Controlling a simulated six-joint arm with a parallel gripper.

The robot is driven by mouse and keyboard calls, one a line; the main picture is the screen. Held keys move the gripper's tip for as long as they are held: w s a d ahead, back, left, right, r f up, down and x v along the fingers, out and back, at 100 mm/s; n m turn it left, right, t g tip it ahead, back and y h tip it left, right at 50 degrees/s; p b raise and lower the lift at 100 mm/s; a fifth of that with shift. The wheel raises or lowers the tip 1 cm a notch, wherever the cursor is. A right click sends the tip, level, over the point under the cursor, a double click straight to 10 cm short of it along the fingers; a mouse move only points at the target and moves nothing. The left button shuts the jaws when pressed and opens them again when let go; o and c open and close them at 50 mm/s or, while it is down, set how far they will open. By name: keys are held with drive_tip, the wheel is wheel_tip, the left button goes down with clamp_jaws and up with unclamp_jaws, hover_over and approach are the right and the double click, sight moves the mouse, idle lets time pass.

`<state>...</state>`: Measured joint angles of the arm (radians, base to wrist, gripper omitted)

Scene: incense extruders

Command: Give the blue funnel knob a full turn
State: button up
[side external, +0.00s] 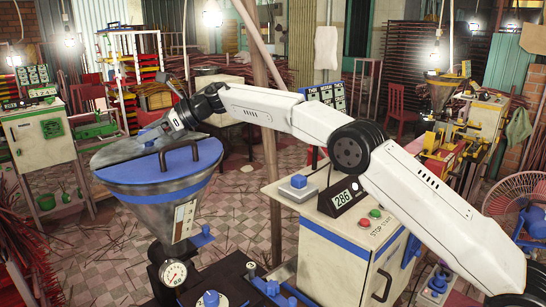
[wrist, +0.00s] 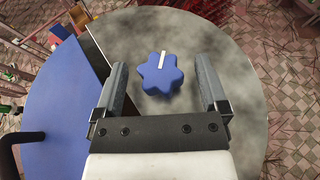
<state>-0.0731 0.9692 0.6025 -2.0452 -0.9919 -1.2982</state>
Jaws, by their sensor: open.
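The blue funnel knob (wrist: 160,74), lobed and with a white pointer mark, sits on the grey part of the funnel top (wrist: 225,50) in the wrist view. The mark points almost straight up in the picture, tilted slightly right. My gripper (wrist: 161,64) is open, with one finger on each side of the knob and a visible gap on both sides. I cannot tell how far the fingertips are above the funnel top. In the side external view my gripper (side external: 170,121) is over the far edge of the metal funnel (side external: 160,200), where the knob is hard to make out.
A blue half lid (wrist: 50,95) with a dark handle covers the funnel's left part in the wrist view; the handle (side external: 180,154) also shows in the side view. A white control cabinet (side external: 335,240) stands to the right. A round gauge (side external: 173,272) is below the funnel.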

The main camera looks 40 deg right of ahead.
drive_tip(key=shift+c, duration=0.2)
clamp_jaws()
drive_tip(key=shift+s+m+t+h, duration=0.1)
drive_tip(key=shift+m+t+h, duration=0.4)
drive_tip(key=shift+m+t, duration=0.15)
drive_tip(key=shift+a+m+t+h, duration=0.1)
drive_tip(key=shift+m+t+h, duration=0.8)
drive_tip(key=shift+m, duration=0.25)
drive_tip(key=shift+m+t+h, duration=0.45)
drive_tip(key=shift+m+h, duration=0.15)
drive_tip(key=shift+m+t+h, duration=0.8)
drive_tip(key=shift+m+h, duration=0.7)
drive_tip(key=shift+o, duration=0.2)
unclamp_jaws()
